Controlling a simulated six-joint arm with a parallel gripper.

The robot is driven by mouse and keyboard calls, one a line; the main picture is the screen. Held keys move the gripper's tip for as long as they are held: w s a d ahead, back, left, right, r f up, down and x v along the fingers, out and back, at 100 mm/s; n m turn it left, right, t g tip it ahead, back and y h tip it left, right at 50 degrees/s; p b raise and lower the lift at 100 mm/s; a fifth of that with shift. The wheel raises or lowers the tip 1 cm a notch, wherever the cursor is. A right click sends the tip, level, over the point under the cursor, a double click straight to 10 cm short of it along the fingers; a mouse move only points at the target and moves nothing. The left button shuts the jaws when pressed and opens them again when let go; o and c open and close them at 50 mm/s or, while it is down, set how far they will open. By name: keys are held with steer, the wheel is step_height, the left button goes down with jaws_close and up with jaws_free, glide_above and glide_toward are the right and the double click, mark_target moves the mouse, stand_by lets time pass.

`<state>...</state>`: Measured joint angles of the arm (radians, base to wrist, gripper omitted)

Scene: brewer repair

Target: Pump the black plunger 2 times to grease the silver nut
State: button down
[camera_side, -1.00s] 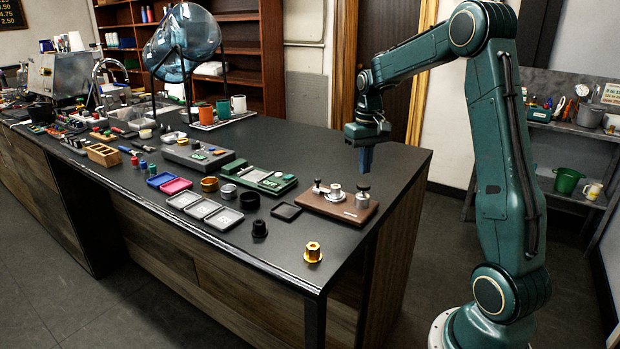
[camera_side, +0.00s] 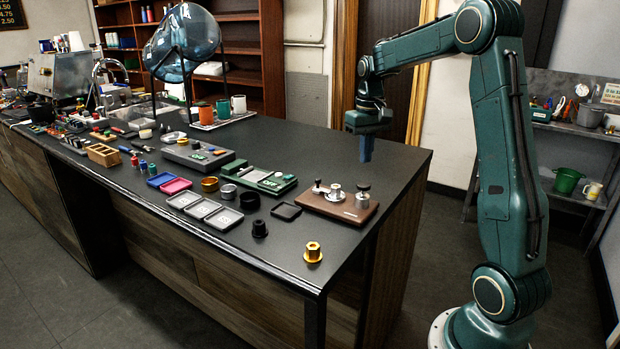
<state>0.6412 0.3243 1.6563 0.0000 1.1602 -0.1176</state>
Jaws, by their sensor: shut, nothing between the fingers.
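A brown board (camera_side: 330,207) lies near the right end of the dark counter. On it stand a silver cylinder with a dark knob on top (camera_side: 363,189), which looks like the black plunger, a round silver piece (camera_side: 335,192), which may be the silver nut, and a small dark-topped post (camera_side: 317,185). My gripper (camera_side: 366,160) points down, shut and empty, above the knobbed cylinder in the picture, with a visible gap between them. The board's parts are too small to show any grease.
Left of the board are a flat black tray (camera_side: 286,211) and a green device (camera_side: 265,179). A gold fitting (camera_side: 313,252) and a black cap (camera_side: 259,229) stand near the front edge. Many small parts crowd the left counter. The counter's back right is clear.

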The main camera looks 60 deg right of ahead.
mark_target(364, 184)
steer(key=shift+r, duration=1.95)
steer(key=shift+f, duration=1.05)
steer(key=shift+f, duration=0.1)
steer(key=shift+f, duration=3.15)
